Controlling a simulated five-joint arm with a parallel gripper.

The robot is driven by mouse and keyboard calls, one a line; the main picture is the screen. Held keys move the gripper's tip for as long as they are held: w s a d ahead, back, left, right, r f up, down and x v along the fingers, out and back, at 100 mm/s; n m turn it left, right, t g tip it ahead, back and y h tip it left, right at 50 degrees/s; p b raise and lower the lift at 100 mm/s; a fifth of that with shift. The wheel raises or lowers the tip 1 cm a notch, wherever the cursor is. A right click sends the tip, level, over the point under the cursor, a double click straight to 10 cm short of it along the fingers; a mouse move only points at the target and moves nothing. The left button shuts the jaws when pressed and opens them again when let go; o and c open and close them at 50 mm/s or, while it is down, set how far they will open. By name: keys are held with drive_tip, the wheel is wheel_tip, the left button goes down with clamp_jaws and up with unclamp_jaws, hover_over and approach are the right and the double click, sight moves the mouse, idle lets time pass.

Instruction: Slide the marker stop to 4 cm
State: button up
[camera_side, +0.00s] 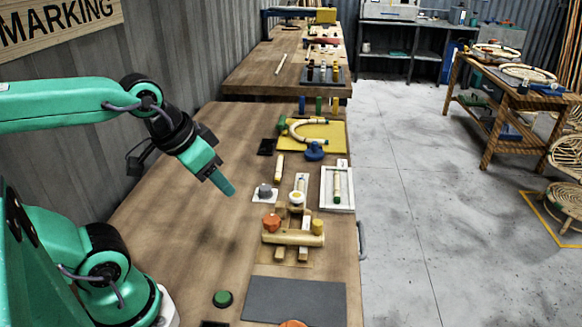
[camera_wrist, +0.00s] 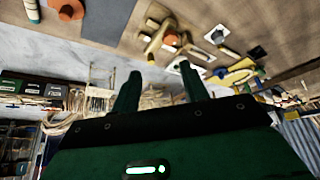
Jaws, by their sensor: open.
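No part is plainly labelled as the marker stop. A wooden jig (camera_side: 292,239) with an orange knob (camera_side: 271,222) and a yellow cylinder (camera_side: 317,226) stands on the bench. Just behind it is a small white round piece (camera_side: 296,198) on a pale strip. A white tray (camera_side: 337,202) holding a green-tipped rod lies to the right. I cannot read any scale. My gripper (camera_side: 223,183) is in the air left of these, pointing down to the right. In the wrist view its two fingers (camera_wrist: 161,84) are apart with nothing between them; the jig (camera_wrist: 163,38) shows beyond them.
A grey knob on a white plate (camera_side: 265,193) lies between my gripper and the tray. A dark grey mat (camera_side: 293,301) and a green button (camera_side: 222,299) are nearer. A yellow board (camera_side: 318,137) with a curved rod lies farther back. The bench's left side is clear.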

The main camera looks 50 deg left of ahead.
drive_tip(key=w, duration=0.1)
drive_tip(key=n+g, duration=0.2)
drive_tip(key=g, duration=0.3)
hover_over(317, 222)
drive_tip(key=f, duration=1)
drive_tip(key=shift+s+f, duration=0.1)
drive_tip(key=shift+s, duration=0.15)
drive_tip(key=shift+w+d+f+g, duration=0.1)
drive_tip(key=shift+w+f+g, duration=0.2)
drive_tip(key=shift+f, duration=0.1)
drive_tip(key=shift+f, duration=0.1)
drive_tip(key=shift+f, duration=3.8)
clamp_jaws()
